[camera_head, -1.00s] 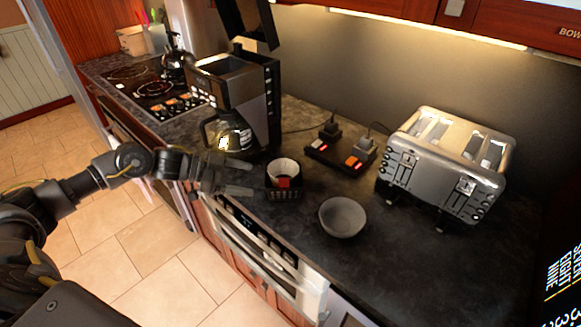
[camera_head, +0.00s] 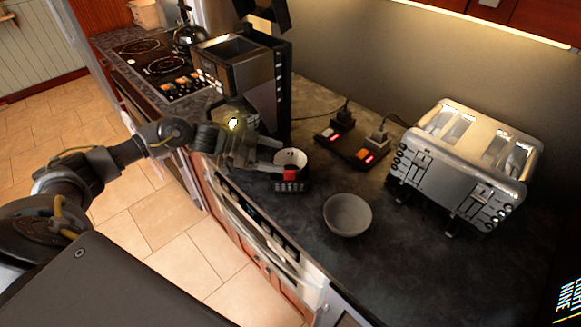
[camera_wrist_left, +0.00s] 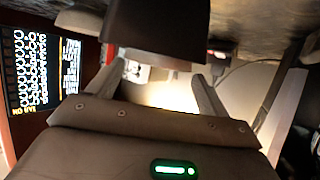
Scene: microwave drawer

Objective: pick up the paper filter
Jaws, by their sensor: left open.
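The white paper filter (camera_head: 291,156) sits in a small black basket (camera_head: 289,187) with a red part on its front, on the dark counter. My left gripper (camera_head: 278,158) is open at the left side of the basket, its fingertips reaching the filter's left edge. I cannot tell whether they touch it. In the left wrist view the two fingers (camera_wrist_left: 160,88) stand apart, with a bright pale area between them that I cannot identify for sure. My right gripper is not in view.
A coffee maker (camera_head: 262,90) with a glass pot stands behind my left gripper. A grey bowl (camera_head: 347,215) is right of the basket. A power strip (camera_head: 352,150) and a steel toaster (camera_head: 465,165) stand farther right.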

